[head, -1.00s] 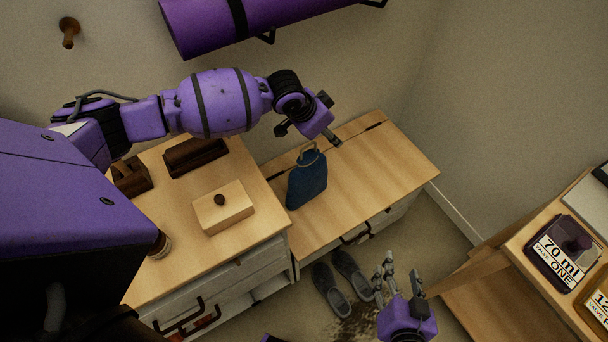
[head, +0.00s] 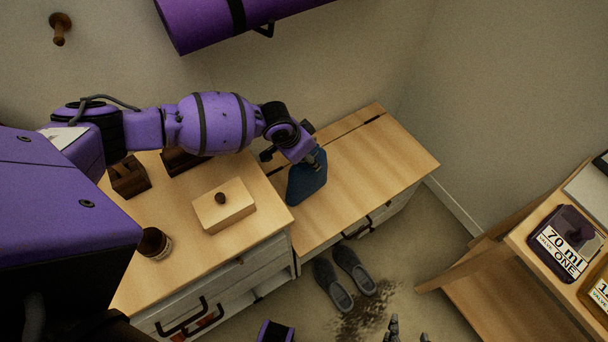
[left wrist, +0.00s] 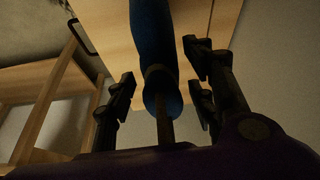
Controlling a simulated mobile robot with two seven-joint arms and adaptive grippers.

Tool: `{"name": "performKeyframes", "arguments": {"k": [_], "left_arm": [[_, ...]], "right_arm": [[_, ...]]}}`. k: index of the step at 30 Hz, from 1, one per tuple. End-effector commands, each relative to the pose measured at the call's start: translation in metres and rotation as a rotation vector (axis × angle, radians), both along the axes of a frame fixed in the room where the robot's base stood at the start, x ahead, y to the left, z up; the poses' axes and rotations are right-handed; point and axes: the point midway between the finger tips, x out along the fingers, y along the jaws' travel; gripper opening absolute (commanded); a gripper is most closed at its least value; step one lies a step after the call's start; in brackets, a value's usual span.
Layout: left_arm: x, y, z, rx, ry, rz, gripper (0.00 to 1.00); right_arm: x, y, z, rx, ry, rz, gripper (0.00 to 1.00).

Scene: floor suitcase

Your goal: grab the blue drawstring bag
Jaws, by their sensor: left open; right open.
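The blue drawstring bag (head: 307,181) stands on the light wood bench, near its left end. My left gripper (head: 300,153) is over the top of the bag, and its wrist hides the bag's neck and cord in the head view. In the left wrist view, the open fingers of the left gripper (left wrist: 160,82) are on both sides of the bag (left wrist: 153,35), with its tied neck between them. I cannot tell whether the fingers touch it. My right gripper (head: 405,331) is open and empty at the bottom edge of the head view, partly cut off.
The wood bench (head: 385,160) has free room right of the bag. The cabinet beside it holds a wooden box (head: 224,207) and a brown jar (head: 155,243). Grey shoes (head: 340,278) are on the floor. A shelf with a labelled container (head: 565,243) stands at right.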

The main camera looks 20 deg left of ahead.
Motion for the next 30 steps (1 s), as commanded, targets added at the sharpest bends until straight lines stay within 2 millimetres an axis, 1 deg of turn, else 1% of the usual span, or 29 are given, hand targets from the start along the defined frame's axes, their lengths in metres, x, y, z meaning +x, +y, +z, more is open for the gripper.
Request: {"name": "performKeyframes", "arguments": {"k": [2, 8, 11, 18, 20, 30], "left_arm": [[0.0024, -0.0011, -0.0029, 0.0, -0.002, -0.001, 0.5], [0.0032, -0.0011, -0.002, 0.001, -0.004, -0.001, 0.5], [0.0032, -0.0011, -0.0019, 0.001, -0.004, -0.001, 0.38], [0.0032, -0.0011, -0.0019, 0.001, -0.004, -0.001, 0.06], [0.0032, -0.0011, -0.0019, 0.001, -0.004, -0.001, 0.0], [0.0042, -0.0015, -0.0007, -0.001, -0.006, -0.001, 0.0]], "right_arm": [[0.0, 0.0001, -0.0006, 0.0, 0.0, 0.0, 0.53], [0.0005, 0.0, 0.0, 0.0, -0.001, 0.0, 0.53], [0.0006, 0.0001, 0.0002, 0.0, -0.001, 0.0, 0.53], [0.0006, 0.0001, 0.0002, 0.001, -0.002, -0.001, 0.53], [0.0006, 0.0001, 0.0002, 0.001, -0.001, -0.001, 0.53], [0.0006, 0.0002, 0.0001, 0.001, -0.001, -0.001, 0.53]]}}
